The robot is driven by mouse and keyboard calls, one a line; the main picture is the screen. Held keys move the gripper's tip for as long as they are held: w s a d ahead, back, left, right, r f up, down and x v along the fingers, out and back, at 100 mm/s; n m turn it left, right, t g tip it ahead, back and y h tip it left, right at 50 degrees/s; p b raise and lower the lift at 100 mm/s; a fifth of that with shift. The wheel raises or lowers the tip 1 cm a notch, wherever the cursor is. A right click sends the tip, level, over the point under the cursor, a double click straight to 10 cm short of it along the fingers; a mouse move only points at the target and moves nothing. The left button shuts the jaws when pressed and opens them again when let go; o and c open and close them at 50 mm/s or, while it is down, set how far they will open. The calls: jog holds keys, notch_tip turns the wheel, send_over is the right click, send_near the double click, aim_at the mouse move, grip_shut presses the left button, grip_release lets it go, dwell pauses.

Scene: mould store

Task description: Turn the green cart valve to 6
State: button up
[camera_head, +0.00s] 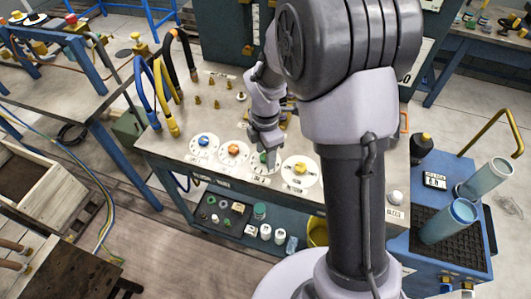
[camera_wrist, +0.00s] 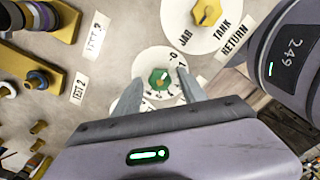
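The green cart valve (camera_wrist: 160,80) is a small green knob with a yellow centre on a round white dial. The dial (camera_wrist: 152,64) carries numbers; 0 and 1 can be read at its upper right, and its lower part is hidden by my gripper. I cannot tell which number the knob points to. My gripper (camera_wrist: 158,92) is open, with its fingertips apart on either side of the knob's dial and nothing seen held between them. In the head view the green valve (camera_head: 264,158) is partly covered by my gripper (camera_head: 268,148).
A blue valve (camera_head: 204,141) and an orange valve (camera_head: 234,149) sit to the left. A larger yellow valve (camera_head: 300,168) sits to the right on the same cart top (camera_head: 163,141). Blue and yellow hoses (camera_head: 163,95) stand at the cart's left end.

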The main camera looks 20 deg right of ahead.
grip_shut()
